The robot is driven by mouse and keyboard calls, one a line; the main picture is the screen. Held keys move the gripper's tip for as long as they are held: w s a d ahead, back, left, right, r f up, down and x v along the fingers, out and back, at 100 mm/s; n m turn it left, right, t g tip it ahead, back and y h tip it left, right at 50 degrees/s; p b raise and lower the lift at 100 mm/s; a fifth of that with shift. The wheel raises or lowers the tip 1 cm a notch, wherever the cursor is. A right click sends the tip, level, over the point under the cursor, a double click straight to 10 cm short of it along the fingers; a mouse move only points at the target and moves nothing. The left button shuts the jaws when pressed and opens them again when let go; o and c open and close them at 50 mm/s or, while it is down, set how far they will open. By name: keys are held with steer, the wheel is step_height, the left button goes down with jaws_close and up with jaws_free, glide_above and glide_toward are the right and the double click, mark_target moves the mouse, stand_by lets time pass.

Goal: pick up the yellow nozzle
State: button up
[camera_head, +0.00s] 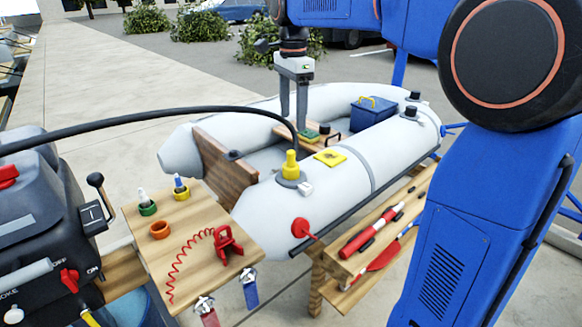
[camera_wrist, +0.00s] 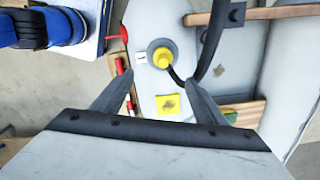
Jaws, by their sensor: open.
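The yellow nozzle (camera_head: 291,164) stands upright on a round grey valve base (camera_head: 291,180) on the near tube of the grey inflatable boat. A black hose (camera_head: 180,112) runs from its top, arching left to the dark machine. My gripper (camera_head: 295,118) is open and points down over the boat, above and behind the nozzle in the head view. In the wrist view the nozzle (camera_wrist: 162,58) lies beyond the open fingers (camera_wrist: 158,95), slightly left of the middle of the picture. The gripper touches neither the nozzle nor the hose.
The boat (camera_head: 235,205) carries a blue box (camera_head: 373,112) and a yellow patch (camera_head: 330,158). A red plug (camera_head: 301,227) sits on the near tube. A small wooden table (camera_head: 190,262) holds coloured cups and a red clip with a coiled cord. The dark machine (camera_head: 40,210) stands at left.

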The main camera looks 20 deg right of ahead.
mark_target(292, 153)
step_height(292, 153, down, 12)
steer(key=shift+r, duration=0.1)
steer(key=shift+w+a+f, duration=0.1)
steer(key=shift+w+f, duration=0.1)
steer(key=shift+f, duration=1.2)
steer(key=shift+w+f, duration=0.2)
steer(key=shift+f, duration=1.15)
steer(key=shift+c, duration=0.6)
steer(key=c, duration=1)
steer(key=shift+c, duration=0.2)
